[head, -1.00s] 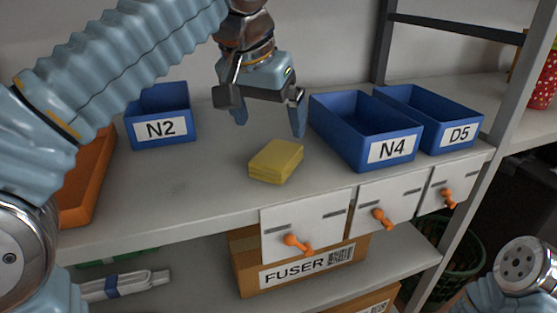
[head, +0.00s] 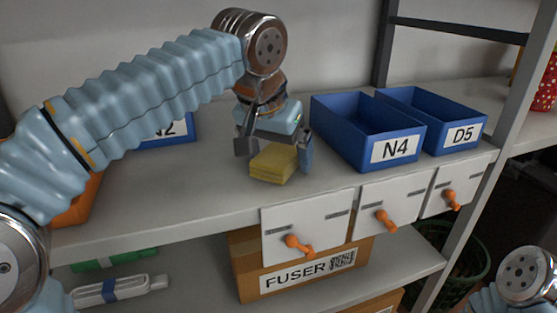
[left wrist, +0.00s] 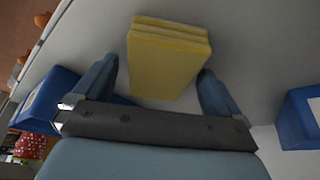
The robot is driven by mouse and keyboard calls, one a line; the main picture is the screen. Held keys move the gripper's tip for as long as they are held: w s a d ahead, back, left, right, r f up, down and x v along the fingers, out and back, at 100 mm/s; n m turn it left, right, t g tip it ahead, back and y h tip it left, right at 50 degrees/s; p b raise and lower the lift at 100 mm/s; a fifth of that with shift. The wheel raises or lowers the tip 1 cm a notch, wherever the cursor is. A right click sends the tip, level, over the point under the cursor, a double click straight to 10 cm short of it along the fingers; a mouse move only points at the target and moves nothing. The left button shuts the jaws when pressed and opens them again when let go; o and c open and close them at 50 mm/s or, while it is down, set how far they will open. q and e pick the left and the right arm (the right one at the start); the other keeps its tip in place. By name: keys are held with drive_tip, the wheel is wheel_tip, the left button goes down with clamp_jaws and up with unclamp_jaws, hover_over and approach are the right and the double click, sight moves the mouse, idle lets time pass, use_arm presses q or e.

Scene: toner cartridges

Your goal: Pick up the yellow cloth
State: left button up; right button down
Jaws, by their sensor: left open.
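The yellow cloth (head: 273,164) is a folded, layered block lying on the grey shelf (head: 190,190). My left gripper (head: 276,160) is right at it, with its fingers low on either side of the cloth and partly covering its back. In the left wrist view the cloth (left wrist: 166,58) lies ahead of and partly between the two spread fingers (left wrist: 155,85), with a gap on each side. The left gripper is open and holds nothing. My right arm shows only at the lower right corner; its gripper is out of view.
Blue bins N4 (head: 365,135) and D5 (head: 430,118) stand to the right of the cloth. Blue bin N2 (head: 180,130) and an orange bin (head: 78,205) are partly behind my left arm. White drawer fronts with orange handles (head: 300,244) hang at the shelf's front edge.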

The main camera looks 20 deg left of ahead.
sight(283, 150)
use_arm(q)
drive_tip(key=shift+f, duration=0.1)
drive_tip(key=c, duration=1.1)
drive_tip(key=shift+r, duration=0.5)
drive_tip(key=r, duration=0.1)
drive_tip(key=r+p, duration=0.1)
drive_tip(key=r, duration=0.1)
drive_tip(key=shift+s+d+r, duration=0.1)
drive_tip(key=shift+s+r, duration=0.05)
drive_tip(key=shift+s, duration=0.05)
drive_tip(key=s+r, duration=0.2)
drive_tip(key=r, duration=0.1)
drive_tip(key=s+r+p, duration=0.1)
drive_tip(key=shift+s+d+r, duration=0.15)
drive_tip(key=shift+s+d, duration=0.15)
drive_tip(key=s+r, duration=0.1)
drive_tip(key=s, duration=0.2)
drive_tip(key=s+d+r, duration=0.1)
drive_tip(key=s+r, duration=0.1)
drive_tip(key=s, duration=0.1)
drive_tip(key=s+r, duration=0.1)
drive_tip(key=s, duration=0.2)
drive_tip(key=shift+s+d+r, duration=0.3)
drive_tip(key=shift+s+r, duration=0.05)
drive_tip(key=shift+s, duration=0.05)
